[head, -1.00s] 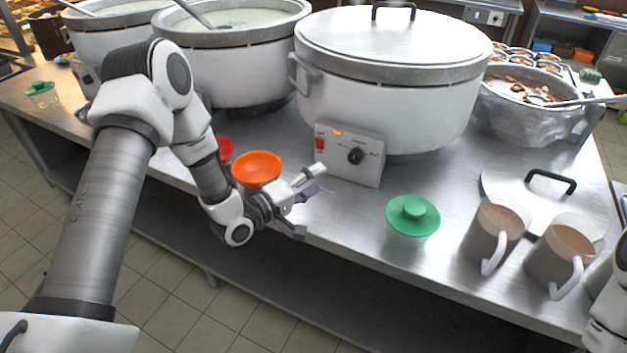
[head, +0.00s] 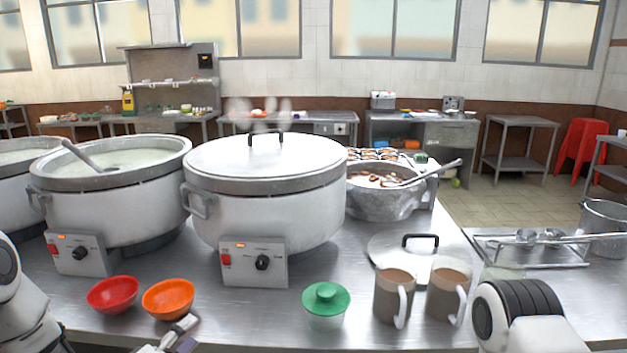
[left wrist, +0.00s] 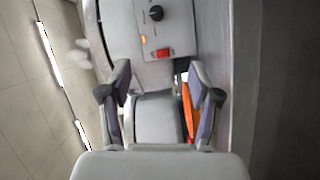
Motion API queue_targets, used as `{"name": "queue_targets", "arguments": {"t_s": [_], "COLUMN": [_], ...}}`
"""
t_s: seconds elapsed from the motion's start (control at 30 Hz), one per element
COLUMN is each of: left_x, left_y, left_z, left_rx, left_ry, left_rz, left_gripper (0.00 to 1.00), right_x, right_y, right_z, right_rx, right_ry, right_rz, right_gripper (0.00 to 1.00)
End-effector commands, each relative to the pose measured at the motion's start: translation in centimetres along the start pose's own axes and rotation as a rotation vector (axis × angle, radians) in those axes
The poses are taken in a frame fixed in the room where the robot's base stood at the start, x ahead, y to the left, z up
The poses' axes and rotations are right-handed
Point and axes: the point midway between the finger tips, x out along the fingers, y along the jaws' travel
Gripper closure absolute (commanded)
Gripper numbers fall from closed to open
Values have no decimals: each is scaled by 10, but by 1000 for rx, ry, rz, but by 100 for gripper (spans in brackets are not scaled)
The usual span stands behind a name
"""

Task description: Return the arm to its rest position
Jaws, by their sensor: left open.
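My left gripper (head: 183,335) shows at the bottom edge of the head view, just in front of the orange bowl (head: 167,298), mostly cut off by the frame. In the left wrist view its two fingers (left wrist: 160,95) stand apart with nothing held between them. The orange bowl also shows in part beside one finger there (left wrist: 187,105). A red bowl (head: 113,294) sits left of the orange one. My right arm shows at the lower right, but its gripper is out of frame.
A lidded white cooker (head: 265,205) and an open cooker of congee (head: 110,205) stand behind the bowls. A green-lidded cup (head: 326,304), two brown mugs (head: 394,296) (head: 448,292) and a flat lid (head: 385,247) are to the right. A metal pot (head: 385,196) stands behind.

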Motion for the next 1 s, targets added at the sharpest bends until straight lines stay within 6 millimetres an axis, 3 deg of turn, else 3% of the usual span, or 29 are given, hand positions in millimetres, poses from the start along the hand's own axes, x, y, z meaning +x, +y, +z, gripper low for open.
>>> {"name": "queue_targets", "arguments": {"t_s": [0.37,0.57,0.67,0.77,0.8,0.9,1.0], "left_x": [-17,-51,-86,-141,-172,-249,-293], "left_y": [-65,-123,-159,-197,-210,-226,-225], "left_z": [66,113,141,170,181,198,200], "left_rx": [-41,3,86,221,295,483,606], "left_ry": [-97,-147,-203,-312,-385,-617,-823], "left_rz": [-173,-409,-587,-819,-930,-1172,-1280], "left_gripper": [37,37,37,37,37,37,37], "right_x": [0,0,0,0,0,0,0], "right_y": [0,0,0,0,0,0,0], "right_z": [0,0,0,0,0,0,0], "right_rx": [0,0,0,0,0,0,0], "right_ry": [0,0,0,0,0,0,0], "right_rz": [0,0,0,0,0,0,0], "right_gripper": [56,56,56,56,56,56,56]}}
